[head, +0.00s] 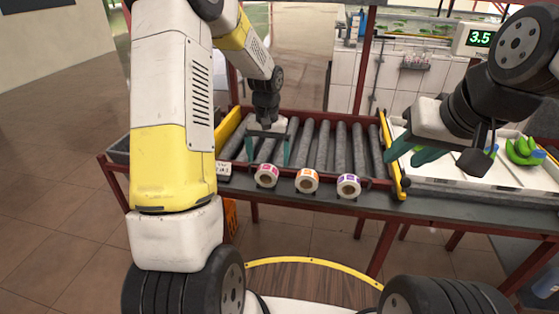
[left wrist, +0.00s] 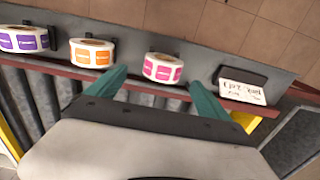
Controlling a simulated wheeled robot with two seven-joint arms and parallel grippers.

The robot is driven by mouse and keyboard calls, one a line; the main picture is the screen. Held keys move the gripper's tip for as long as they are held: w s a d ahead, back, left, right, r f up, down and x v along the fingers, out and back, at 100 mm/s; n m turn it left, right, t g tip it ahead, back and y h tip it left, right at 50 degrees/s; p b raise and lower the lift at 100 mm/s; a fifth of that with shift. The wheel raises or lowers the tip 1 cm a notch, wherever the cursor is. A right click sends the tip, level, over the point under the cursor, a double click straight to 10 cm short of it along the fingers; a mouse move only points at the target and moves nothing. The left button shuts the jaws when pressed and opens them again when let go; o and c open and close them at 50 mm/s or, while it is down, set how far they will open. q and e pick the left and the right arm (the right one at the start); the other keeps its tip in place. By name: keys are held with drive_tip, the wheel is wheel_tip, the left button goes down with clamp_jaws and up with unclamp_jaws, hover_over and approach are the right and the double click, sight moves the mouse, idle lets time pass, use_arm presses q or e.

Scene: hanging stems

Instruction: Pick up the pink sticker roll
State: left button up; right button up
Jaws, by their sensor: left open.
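The pink sticker roll (head: 266,175) stands on the front ledge of the conveyor, leftmost of three rolls in the head view. In the left wrist view the pink roll (left wrist: 163,68) lies ahead of the fingertips, between their lines. My left gripper (head: 268,163) is open and empty, pointing down just behind the pink roll; its green fingers (left wrist: 158,80) straddle empty space. Whether a finger touches the roll is unclear. My right gripper (head: 402,155) is over the right side of the conveyor, by the white tray, with green fingers; their gap is hard to judge.
An orange roll (head: 306,180) and a purple roll (head: 348,186) stand to the right on the same ledge. A handwritten card (left wrist: 243,88) sits beside the pink roll. Grey conveyor rollers (head: 340,148) lie behind the ledge.

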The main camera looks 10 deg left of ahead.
sight(266, 167)
use_arm(q)
drive_tip(key=f, duration=0.7)
drive_tip(key=shift+s+a, duration=0.15)
drive_tip(key=shift+a, duration=0.1)
drive_tip(key=c, duration=1.6)
